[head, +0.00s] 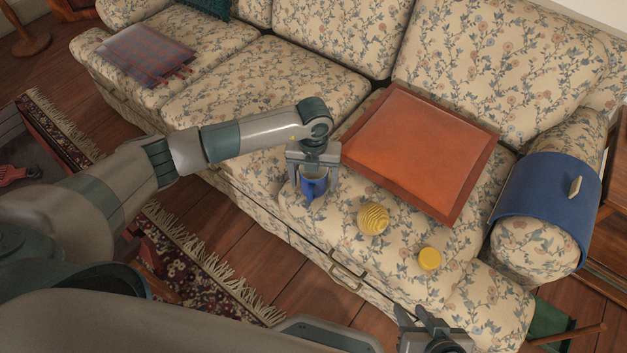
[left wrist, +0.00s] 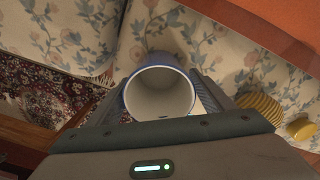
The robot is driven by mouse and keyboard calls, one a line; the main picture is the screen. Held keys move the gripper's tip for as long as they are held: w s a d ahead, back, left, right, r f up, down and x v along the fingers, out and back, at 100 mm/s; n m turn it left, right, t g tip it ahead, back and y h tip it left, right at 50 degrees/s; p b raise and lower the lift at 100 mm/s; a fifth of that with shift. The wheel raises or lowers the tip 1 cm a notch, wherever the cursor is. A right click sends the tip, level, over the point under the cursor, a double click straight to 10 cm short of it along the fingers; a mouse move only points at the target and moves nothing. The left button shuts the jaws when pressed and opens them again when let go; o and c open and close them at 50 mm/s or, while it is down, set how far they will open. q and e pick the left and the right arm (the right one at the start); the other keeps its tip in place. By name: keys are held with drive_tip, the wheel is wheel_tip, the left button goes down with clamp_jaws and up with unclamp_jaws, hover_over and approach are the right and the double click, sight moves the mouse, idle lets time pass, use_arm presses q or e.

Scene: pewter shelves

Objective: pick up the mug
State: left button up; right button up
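The blue mug (head: 314,184) stands near the sofa seat's front, left of the wooden tray. In the left wrist view the mug (left wrist: 160,92) shows from above, with a pale, empty inside. My left gripper (head: 313,172) is over it from above, with one finger on each side. It also shows in the left wrist view (left wrist: 160,95). The fingers lie very close along the mug's sides; whether they press on it I cannot tell. Whether the mug's base touches the cushion is unclear. My right gripper (head: 424,318) is at the bottom edge, fingers apart and empty, away from the mug.
An orange-topped wooden tray (head: 420,145) lies right of the mug. A blue cover (head: 548,188) drapes the right armrest. A plaid cloth (head: 146,55) lies far left.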

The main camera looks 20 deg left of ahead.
use_arm(q)
drive_tip(key=c, duration=1)
use_arm(e)
drive_tip(key=shift+w, duration=0.2)
use_arm(q)
drive_tip(key=shift+r, duration=0.1)
use_arm(e)
drive_tip(key=shift+w, duration=0.1)
